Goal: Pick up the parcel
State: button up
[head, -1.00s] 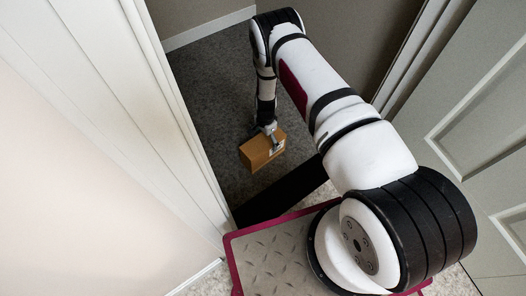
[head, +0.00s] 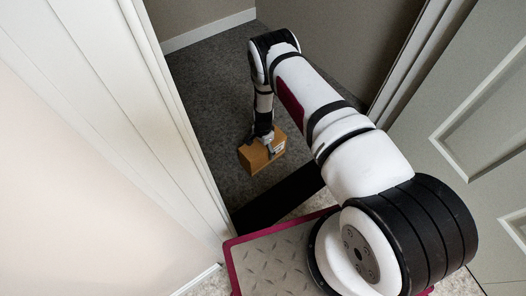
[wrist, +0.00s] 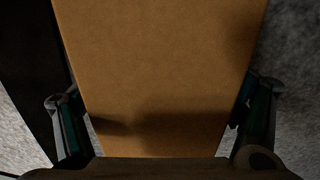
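In the wrist view the parcel (wrist: 160,70) fills the middle. My gripper (head: 268,147) points down over it in the head view. In the wrist view my gripper (wrist: 160,112) has one finger on each side of the parcel, with slim strips of floor showing between fingers and box low in the picture. It looks open around the box; firm contact is not visible.
A dark threshold strip (head: 280,197) crosses the doorway in front of the parcel. A white door frame (head: 165,110) stands left and a grey panelled door (head: 480,150) right. Carpet (head: 205,75) is clear behind the parcel, up to the walls.

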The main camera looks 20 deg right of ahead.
jog(key=c, duration=1.3)
jog(key=shift+r, duration=0.15)
